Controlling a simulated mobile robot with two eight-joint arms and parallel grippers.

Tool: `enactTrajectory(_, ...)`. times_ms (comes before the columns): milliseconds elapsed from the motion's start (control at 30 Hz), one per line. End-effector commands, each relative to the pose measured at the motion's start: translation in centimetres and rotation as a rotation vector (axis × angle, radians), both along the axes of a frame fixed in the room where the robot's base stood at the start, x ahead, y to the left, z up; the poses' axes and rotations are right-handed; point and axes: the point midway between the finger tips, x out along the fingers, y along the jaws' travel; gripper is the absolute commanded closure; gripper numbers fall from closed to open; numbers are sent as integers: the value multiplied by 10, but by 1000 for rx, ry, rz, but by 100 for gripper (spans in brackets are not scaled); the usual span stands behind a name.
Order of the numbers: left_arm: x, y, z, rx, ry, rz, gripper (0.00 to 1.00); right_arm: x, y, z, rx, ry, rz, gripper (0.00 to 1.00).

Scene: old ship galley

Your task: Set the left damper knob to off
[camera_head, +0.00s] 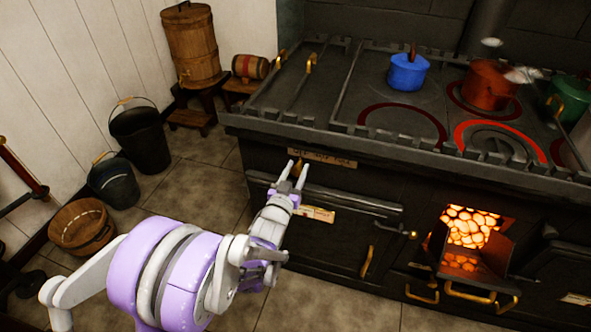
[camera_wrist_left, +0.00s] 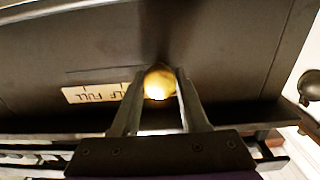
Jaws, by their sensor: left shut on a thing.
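The left damper knob is a small rounded brass knob (camera_wrist_left: 159,83) on the dark front of the stove, below the cooktop edge. In the left wrist view it sits between the two fingers of my left gripper (camera_wrist_left: 160,90), which is shut on it. A cream label plate (camera_wrist_left: 97,93) beside the knob reads "FULL" and part of "HALF", upside down in that view. In the head view my left gripper (camera_head: 297,172) reaches the stove front just under the label plate (camera_head: 322,158). The knob's exact setting is hard to tell. My right gripper is not in view.
A rail (camera_head: 340,201) runs along the stove front below my gripper. An open firebox (camera_head: 468,232) glows at the right. A blue pot (camera_head: 408,71) and a red pot (camera_head: 488,86) stand on the cooktop. Buckets (camera_head: 140,138) line the left wall.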

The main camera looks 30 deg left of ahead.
Motion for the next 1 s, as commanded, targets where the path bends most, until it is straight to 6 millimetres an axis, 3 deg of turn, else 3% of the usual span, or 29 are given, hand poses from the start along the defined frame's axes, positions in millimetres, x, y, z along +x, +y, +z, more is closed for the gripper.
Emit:
enactTrajectory(267,-2,6,0,1,2,11,100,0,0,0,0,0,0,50)
enactTrajectory(300,-2,6,0,1,2,11,51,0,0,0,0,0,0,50)
enactTrajectory(433,-1,6,0,1,1,10,28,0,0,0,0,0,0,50)
enactTrajectory(767,-5,3,0,1,1,7,28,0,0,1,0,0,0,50)
enactTrajectory(1000,-45,-6,1,1,1,8,28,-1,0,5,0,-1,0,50)
